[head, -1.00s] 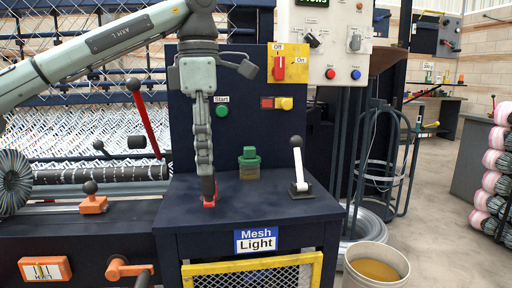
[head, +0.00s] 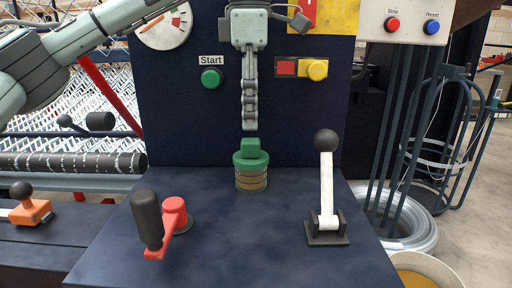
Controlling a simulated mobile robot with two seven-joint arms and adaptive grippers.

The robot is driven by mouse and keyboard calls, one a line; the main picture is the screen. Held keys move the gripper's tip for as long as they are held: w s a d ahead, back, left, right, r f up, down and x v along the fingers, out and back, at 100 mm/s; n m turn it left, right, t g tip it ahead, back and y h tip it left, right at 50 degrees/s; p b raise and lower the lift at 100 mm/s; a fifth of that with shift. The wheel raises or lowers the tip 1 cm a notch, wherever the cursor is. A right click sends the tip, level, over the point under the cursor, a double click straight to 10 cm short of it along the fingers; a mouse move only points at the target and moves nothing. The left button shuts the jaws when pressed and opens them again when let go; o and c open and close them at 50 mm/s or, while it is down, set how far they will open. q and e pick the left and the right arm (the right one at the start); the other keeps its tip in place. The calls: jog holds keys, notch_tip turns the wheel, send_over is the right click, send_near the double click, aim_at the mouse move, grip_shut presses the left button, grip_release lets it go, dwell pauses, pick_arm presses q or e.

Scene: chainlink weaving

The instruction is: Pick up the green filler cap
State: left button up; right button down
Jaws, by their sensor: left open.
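The green filler cap (head: 251,156) sits upright on a short brass-coloured neck (head: 251,180) on the dark blue machine top, near the middle of the head view. It has a raised block-shaped grip on a wider round base. My left gripper (head: 250,126) points straight down just above the cap, its fingertips apart from the cap's top as far as I can see. It is open and holds nothing; the fingers are seen edge-on, one behind the other. My right gripper is out of view.
A red crank with a black handle (head: 147,220) stands left of the cap. A white lever with a black knob (head: 327,190) stands to the right. Behind is a panel with a green Start button (head: 211,79) and a yellow-red switch (head: 302,68). The top's front is clear.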

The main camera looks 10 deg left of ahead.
aim_at(251, 140)
pick_arm(q)
notch_tip(251, 140, down, 2)
jog(key=shift+s+f, duration=0.15)
notch_tip(251, 140, down, 3)
jog(key=shift+f, duration=0.5)
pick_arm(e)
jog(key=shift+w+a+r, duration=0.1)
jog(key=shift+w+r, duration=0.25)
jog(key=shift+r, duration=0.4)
pick_arm(q)
jog(key=shift+c, duration=0.4)
jog(key=c, duration=0.9)
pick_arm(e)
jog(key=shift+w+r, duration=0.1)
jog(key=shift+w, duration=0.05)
